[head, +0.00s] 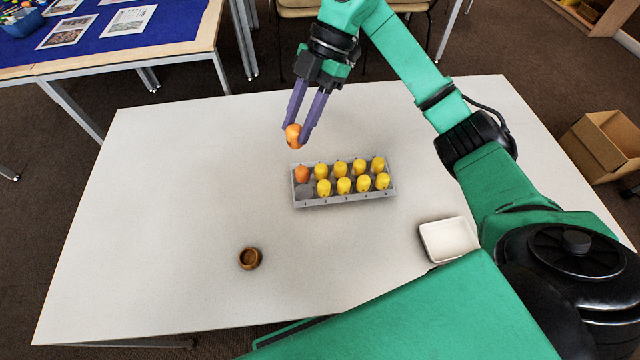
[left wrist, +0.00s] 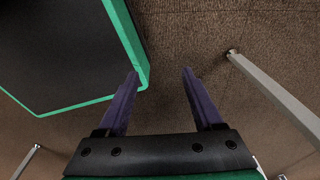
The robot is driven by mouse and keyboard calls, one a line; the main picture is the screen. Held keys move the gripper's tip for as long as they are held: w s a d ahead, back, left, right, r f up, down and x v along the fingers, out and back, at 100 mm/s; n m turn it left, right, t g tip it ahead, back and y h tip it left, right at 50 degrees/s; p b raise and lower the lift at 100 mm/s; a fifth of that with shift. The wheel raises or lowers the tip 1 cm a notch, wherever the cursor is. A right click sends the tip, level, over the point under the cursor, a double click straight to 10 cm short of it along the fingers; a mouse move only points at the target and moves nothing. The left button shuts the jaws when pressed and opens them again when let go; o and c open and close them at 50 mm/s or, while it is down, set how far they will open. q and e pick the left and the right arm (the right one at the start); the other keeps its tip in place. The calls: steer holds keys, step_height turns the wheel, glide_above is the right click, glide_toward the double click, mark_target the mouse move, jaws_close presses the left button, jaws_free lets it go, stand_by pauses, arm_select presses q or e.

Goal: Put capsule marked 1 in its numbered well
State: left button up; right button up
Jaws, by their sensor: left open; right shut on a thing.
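My right gripper (head: 302,137) is shut on an orange capsule (head: 293,134) and holds it beyond the back left corner of the grey well tray (head: 349,201). No number can be read on the capsule. The tray has two rows of wells. One orange capsule (head: 302,174) stands in the back left well, and yellow capsules fill the others except the front left well (head: 304,191), which is empty above a mark that looks like 1. My left gripper (left wrist: 159,74) is open and empty in the left wrist view, over the floor; it is not seen in the head view.
A small brown wooden cup (head: 250,258) stands at the front left of the white table (head: 170,220). A white dish (head: 449,240) stands at the right by my right arm. The left of the table is clear. A table leg (left wrist: 270,95) shows in the left wrist view.

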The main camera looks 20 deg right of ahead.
steer(key=f, duration=0.2)
steer(key=f+b, duration=0.1)
steer(key=f, duration=0.2)
steer(key=shift+s+d+f, duration=0.1)
steer(key=shift+s+f, duration=0.05)
steer(key=shift+s, duration=0.05)
glide_above(308, 193)
step_height(308, 193, down, 13)
steer(key=shift+s+f, duration=0.1)
steer(key=shift+f, duration=0.45)
steer(key=o, duration=0.7)
steer(key=shift+r, duration=0.1)
